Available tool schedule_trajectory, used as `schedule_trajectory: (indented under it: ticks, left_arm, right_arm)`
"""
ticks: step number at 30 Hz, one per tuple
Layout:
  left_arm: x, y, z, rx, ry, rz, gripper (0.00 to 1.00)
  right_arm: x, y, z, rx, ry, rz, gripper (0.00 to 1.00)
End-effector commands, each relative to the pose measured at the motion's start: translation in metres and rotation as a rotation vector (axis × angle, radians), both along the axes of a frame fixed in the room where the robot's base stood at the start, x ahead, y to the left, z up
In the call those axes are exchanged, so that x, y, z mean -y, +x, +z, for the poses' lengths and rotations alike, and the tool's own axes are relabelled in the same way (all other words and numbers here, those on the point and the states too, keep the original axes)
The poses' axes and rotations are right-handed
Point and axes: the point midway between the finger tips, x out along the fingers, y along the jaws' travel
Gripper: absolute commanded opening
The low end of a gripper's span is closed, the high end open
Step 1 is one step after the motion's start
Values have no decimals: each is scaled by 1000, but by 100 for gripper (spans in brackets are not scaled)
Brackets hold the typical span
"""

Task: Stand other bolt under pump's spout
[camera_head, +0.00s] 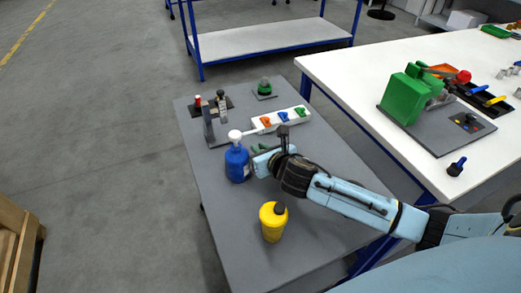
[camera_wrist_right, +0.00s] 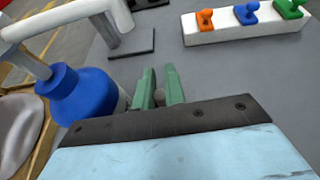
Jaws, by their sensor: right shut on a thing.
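The pump is a blue bottle (camera_head: 237,164) with a white head and spout (camera_head: 236,135), standing upright on the grey table. In the right wrist view the blue bottle (camera_wrist_right: 88,98) is at the left, with the white spout (camera_wrist_right: 75,14) reaching across above it. My right gripper (camera_head: 258,149) is just right of the bottle, low over the table. In the right wrist view its green fingers (camera_wrist_right: 159,88) are shut on a small grey rounded piece (camera_wrist_right: 160,97), seemingly the bolt. Most of it is hidden between the fingers. My left gripper is not in view.
A white block (camera_head: 284,121) with orange, blue and green pieces lies behind the gripper. A grey stand (camera_head: 208,128) is behind the bottle. A yellow container (camera_head: 272,223) with a dark cap stands nearer. The table's front left is clear. A white workbench (camera_head: 350,75) is at the right.

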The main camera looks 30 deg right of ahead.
Motion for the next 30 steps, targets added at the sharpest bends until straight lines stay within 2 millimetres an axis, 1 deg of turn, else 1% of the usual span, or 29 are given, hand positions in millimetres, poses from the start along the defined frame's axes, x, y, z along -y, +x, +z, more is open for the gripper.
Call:
schedule_trajectory:
  ticks: [4,8,9,13,20,23,26,30]
  left_arm:
    - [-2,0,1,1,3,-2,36]
    - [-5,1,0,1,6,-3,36]
    - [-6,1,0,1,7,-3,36]
    - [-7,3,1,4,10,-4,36]
    - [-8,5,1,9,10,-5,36]
    - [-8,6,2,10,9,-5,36]
    - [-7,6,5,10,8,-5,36]
    - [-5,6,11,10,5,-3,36]
  right_arm:
    - [0,0,1,1,0,0,0]
    - [0,0,-2,0,1,0,0]
    - [0,0,-2,0,1,0,17]
    - [0,0,-2,0,1,0,34]
    - [0,0,-2,0,1,0,34]
    - [0,0,1,1,0,0,34]
    - [1,-9,4,-2,-1,-1,34]
    - [1,-32,15,-1,-2,1,34]
